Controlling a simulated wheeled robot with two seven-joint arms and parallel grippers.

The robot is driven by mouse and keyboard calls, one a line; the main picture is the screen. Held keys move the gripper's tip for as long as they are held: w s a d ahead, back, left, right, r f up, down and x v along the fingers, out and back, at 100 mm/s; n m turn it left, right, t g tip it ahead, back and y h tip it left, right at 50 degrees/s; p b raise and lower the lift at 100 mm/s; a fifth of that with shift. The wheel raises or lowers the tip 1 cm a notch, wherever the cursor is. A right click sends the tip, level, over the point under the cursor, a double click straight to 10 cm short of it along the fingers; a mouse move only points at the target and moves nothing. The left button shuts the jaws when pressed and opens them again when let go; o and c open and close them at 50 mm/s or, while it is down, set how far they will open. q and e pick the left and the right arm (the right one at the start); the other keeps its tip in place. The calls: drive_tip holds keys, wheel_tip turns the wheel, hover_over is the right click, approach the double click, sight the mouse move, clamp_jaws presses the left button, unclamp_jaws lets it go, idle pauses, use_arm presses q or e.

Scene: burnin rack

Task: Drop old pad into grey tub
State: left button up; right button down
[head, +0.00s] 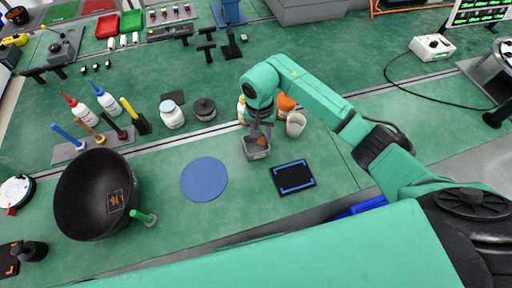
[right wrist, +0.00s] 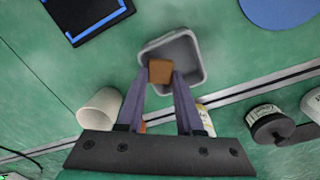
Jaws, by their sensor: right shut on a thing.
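My right gripper (right wrist: 160,85) is shut on the old pad (right wrist: 160,71), a small brown block, in the right wrist view. The grey tub (right wrist: 188,50) is a small square open container just beyond the fingertips, and the pad overlaps its opening in that view. In the head view my right gripper (head: 261,133) points down over the grey tub (head: 257,153), with the brown pad (head: 261,142) at its tips. Whether the pad touches the tub is not clear. My left gripper is not in view.
A white cup (head: 296,124) and an orange-topped container (head: 286,105) stand close behind the tub. A blue round mat (head: 204,179) lies to the left and a black tray with blue edging (head: 293,177) to the right. A large black bowl (head: 92,197) stands farther left.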

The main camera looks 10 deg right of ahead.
drive_tip(key=shift+d+f, duration=0.1)
drive_tip(key=shift+f, duration=0.15)
drive_tip(key=shift+c, duration=2.4)
unclamp_jaws()
drive_tip(key=shift+r, duration=0.1)
drive_tip(key=shift+r, duration=0.5)
drive_tip(key=r+b, duration=0.1)
drive_tip(key=r, duration=0.2)
drive_tip(key=r+b, duration=0.1)
drive_tip(key=r, duration=0.2)
drive_tip(key=shift+w+a+r, duration=0.1)
drive_tip(key=shift+w+a, duration=0.05)
drive_tip(key=shift+a, duration=0.05)
wheel_tip(320, 180, up, 7)
drive_tip(key=shift+a+r, duration=0.15)
